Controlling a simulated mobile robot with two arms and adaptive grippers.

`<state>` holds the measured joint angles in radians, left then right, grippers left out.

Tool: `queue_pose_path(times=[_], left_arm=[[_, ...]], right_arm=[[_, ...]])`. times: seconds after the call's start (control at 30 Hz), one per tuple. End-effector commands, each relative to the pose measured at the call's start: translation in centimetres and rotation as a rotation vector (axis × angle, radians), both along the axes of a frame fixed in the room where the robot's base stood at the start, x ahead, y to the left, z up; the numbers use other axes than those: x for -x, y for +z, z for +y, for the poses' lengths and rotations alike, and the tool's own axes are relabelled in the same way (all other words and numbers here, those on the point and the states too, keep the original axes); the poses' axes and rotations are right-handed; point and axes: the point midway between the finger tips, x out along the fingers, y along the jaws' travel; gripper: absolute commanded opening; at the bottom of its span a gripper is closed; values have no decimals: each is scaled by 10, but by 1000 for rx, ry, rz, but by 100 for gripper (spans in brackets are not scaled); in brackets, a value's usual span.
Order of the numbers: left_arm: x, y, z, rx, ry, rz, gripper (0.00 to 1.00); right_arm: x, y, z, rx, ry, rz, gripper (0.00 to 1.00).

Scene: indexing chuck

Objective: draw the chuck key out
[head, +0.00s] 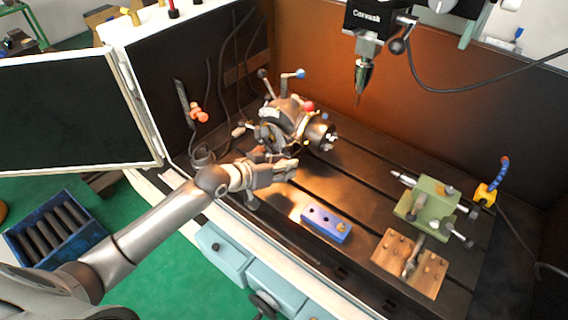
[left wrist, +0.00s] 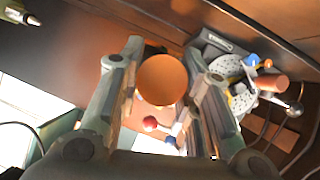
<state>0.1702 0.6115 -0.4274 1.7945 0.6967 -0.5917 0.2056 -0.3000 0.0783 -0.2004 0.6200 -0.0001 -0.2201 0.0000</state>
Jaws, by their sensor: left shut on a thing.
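The indexing head (head: 280,115) with its dark round chuck (head: 320,134) stands at the back left of the machine table. My left gripper (head: 282,165) is in front of it and just below the chuck in the head view. In the left wrist view the left gripper (left wrist: 163,95) has both fingers closed against a round copper-coloured end, which I take for the chuck key (left wrist: 162,79). Most of the key is hidden, and I cannot tell whether its tip is in the chuck. My right gripper is not in view.
A blue block (head: 326,223) lies on the table in front of the gripper. A green vise (head: 428,205) and a wooden board (head: 408,263) with a tool stand at the right. A spindle (head: 362,75) hangs above. Slotted table between them is clear.

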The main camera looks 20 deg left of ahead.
Motion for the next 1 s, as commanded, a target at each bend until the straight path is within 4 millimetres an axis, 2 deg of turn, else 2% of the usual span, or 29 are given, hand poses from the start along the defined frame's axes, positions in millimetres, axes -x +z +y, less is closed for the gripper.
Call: queue_pose_path(times=[0.2, 0.6, 1.0], left_arm=[[9, -5, 3, -5, -1, 13, 0], [18, -1, 7, -2, 0, 4, 0], [20, 0, 8, 0, 0, 1, 0]], right_arm=[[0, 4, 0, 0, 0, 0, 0], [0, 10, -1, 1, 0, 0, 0], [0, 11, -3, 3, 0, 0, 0]])
